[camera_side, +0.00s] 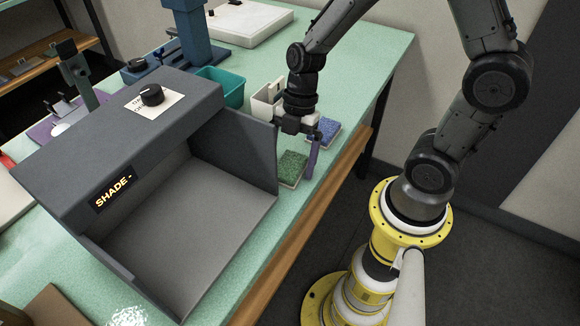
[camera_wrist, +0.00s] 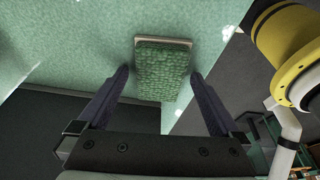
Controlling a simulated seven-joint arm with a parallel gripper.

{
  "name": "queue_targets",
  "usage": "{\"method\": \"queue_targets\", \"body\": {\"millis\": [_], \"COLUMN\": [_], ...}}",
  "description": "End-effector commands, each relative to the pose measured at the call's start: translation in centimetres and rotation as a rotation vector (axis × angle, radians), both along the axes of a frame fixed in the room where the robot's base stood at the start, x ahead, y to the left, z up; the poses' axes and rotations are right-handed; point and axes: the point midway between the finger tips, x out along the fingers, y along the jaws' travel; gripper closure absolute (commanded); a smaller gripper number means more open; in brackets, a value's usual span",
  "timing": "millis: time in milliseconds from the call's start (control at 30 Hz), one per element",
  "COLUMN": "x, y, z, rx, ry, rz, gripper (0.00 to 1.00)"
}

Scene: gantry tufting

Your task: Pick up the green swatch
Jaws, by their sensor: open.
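The green swatch (camera_side: 291,168) lies flat on the light green table, just right of the shade box in the side view. It is a textured green rectangle with a pale edge, and it also shows in the wrist view (camera_wrist: 162,70). My gripper (camera_side: 312,158) is above the table beside the swatch. In the wrist view my gripper (camera_wrist: 160,78) is open and empty, with one dark finger on each side of the swatch in the picture. I cannot tell the height of the fingertips above the table.
A blue-purple swatch (camera_side: 328,131) lies behind the gripper. The grey shade box (camera_side: 163,120) stands close on the left, its side wall near the green swatch. A white container (camera_side: 267,101) and a teal bin (camera_side: 222,86) stand behind. The table's wooden front edge (camera_side: 318,212) is close by.

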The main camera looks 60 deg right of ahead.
Motion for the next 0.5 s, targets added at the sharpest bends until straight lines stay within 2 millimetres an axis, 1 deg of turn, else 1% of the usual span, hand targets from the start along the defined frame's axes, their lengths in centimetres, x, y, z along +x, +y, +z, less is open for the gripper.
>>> {"method": "queue_targets", "body": {"millis": [133,167,200,267,300,367,500], "x": [0.01,0.02,0.02,0.02,0.02,0.02,0.02], "y": [-0.01,0.00,-0.01,-0.01,-0.01,0.00,0.00], "z": [-0.18,-0.18,-0.17,-0.17,-0.17,-0.17,-0.16], "rx": [0.000,0.000,0.000,0.000,0.000,0.000,0.000], "ry": [-0.001,-0.001,-0.001,-0.001,-0.001,-0.001,-0.001], "rz": [0.000,0.000,0.000,0.000,0.000,0.000,0.000], "gripper": [0.00,0.02,0.09,0.20,0.27,0.38,0.63]}}
